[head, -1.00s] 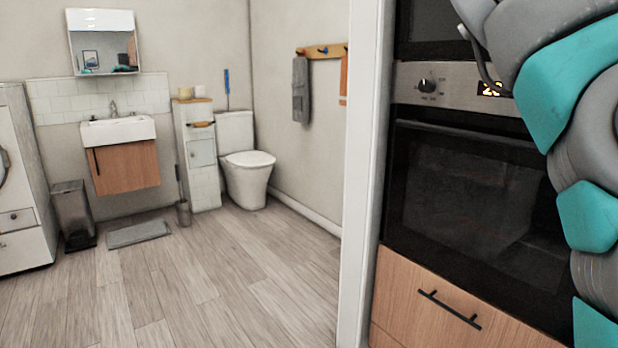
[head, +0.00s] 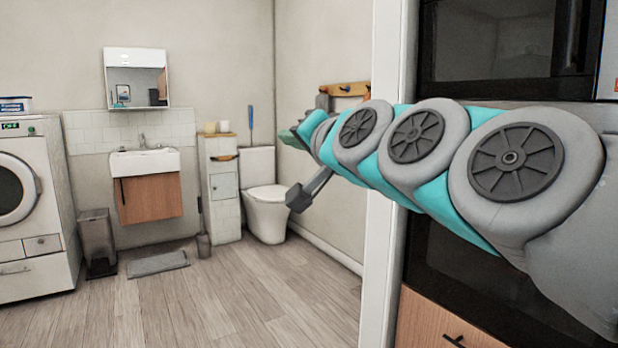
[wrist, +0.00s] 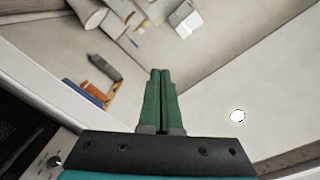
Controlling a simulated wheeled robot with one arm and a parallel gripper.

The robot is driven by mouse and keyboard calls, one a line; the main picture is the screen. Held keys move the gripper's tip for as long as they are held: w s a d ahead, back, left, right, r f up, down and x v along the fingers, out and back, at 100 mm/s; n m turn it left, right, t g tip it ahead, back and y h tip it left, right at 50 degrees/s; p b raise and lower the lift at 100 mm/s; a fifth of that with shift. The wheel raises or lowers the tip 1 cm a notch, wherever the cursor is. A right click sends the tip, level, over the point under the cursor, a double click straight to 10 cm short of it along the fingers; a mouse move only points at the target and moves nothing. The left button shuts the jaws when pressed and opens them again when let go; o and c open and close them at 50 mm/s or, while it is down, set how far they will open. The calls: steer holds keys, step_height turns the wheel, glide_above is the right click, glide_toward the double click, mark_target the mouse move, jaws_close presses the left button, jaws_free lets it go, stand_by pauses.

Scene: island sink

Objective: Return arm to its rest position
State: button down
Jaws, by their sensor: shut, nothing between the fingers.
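My arm stretches from the right edge of the head view leftward across the oven and the white door frame. My gripper (head: 285,137) is at its far left end, small and partly hidden by the arm's own links. In the wrist view the two green fingers of my gripper (wrist: 160,74) lie side by side with their tips together. They are shut and hold nothing. The fingers point into open air and touch nothing that I can see.
The oven (head: 470,270) and white door frame (head: 385,240) are close behind my arm. Beyond are the toilet (head: 267,207), sink (head: 145,162), bin (head: 97,243), washing machine (head: 50,240) and wooden hook rail (head: 345,89). The wooden floor (head: 240,295) in the middle is clear.

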steer(key=s+d+f+n+g+h, duration=0.1)
steer(key=s+d+f+g, duration=0.15)
steer(key=f, duration=0.65)
steer(key=s+d+f+n+g+h, duration=0.1)
steer(key=s+f+g+h, duration=0.15)
steer(key=f, duration=0.75)
steer(key=s+d+f+n+g, duration=0.1)
steer(key=s+f+g, duration=0.25)
steer(key=f, duration=0.55)
steer(key=s+d+f+g+h, duration=0.1)
steer(key=s+d+f+g, duration=0.2)
steer(key=s+f, duration=0.3)
steer(key=s+d+f+g+h, duration=0.2)
steer(key=s+d+f, duration=0.4)
steer(key=s, duration=0.4)
steer(key=s+d+f+n+g+h, duration=0.1)
steer(key=s+d+f+g+h, duration=0.1)
steer(key=s+d+f+g, duration=0.2)
steer(key=s+f, duration=0.2)
steer(key=s, duration=0.2)
steer(key=shift+d, duration=0.15)
steer(key=shift+s+f, duration=0.1)
